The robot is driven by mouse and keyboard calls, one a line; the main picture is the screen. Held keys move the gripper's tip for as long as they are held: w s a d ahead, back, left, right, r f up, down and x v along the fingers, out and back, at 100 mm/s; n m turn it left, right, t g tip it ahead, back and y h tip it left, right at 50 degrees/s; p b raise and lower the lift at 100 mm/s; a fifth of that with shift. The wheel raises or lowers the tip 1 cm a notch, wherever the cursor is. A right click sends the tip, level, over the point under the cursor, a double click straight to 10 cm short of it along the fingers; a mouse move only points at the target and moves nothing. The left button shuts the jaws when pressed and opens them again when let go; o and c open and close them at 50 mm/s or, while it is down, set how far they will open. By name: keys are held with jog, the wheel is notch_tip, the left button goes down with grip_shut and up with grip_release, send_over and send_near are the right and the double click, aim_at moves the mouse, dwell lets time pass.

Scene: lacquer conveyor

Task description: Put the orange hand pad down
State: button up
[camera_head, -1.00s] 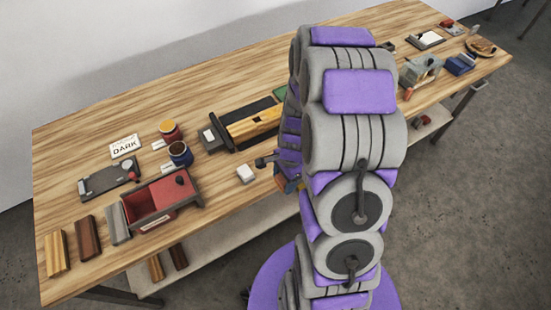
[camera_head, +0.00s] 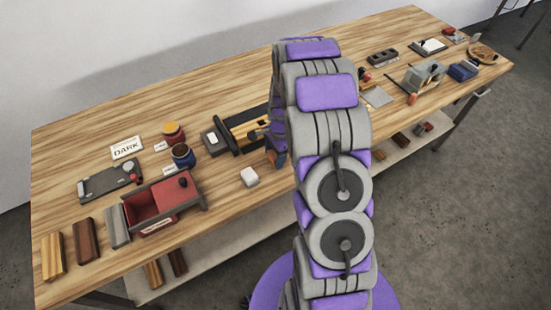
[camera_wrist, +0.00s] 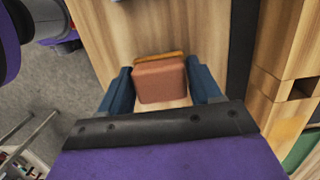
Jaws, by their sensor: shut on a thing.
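The orange hand pad (camera_wrist: 160,80) is a brownish-orange block with a yellowish strip along its far edge. In the wrist view it sits between the two blue fingers of my gripper (camera_wrist: 161,84), which is shut on it. The wooden tabletop (camera_wrist: 140,25) shows behind the pad; I cannot tell whether they touch. In the head view my gripper (camera_head: 273,150) is beside the near side of the conveyor (camera_head: 235,142), partly hidden by my arm. The pad is not clear there.
A red tray (camera_head: 155,203), jars (camera_head: 182,154) and wood samples (camera_head: 86,240) are at the left. A grey fixture (camera_head: 424,77) and blue box (camera_head: 463,71) are at the right. Bare tabletop lies along the back.

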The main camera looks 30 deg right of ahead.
notch_tip(320, 180, down, 2)
jog(key=shift+f, duration=0.15)
jog(key=shift+d, duration=0.65)
jog(key=o, duration=0.9)
jog(key=shift+a, duration=0.45)
jog(key=shift+o, duration=0.2)
jog(key=shift+a, duration=0.1)
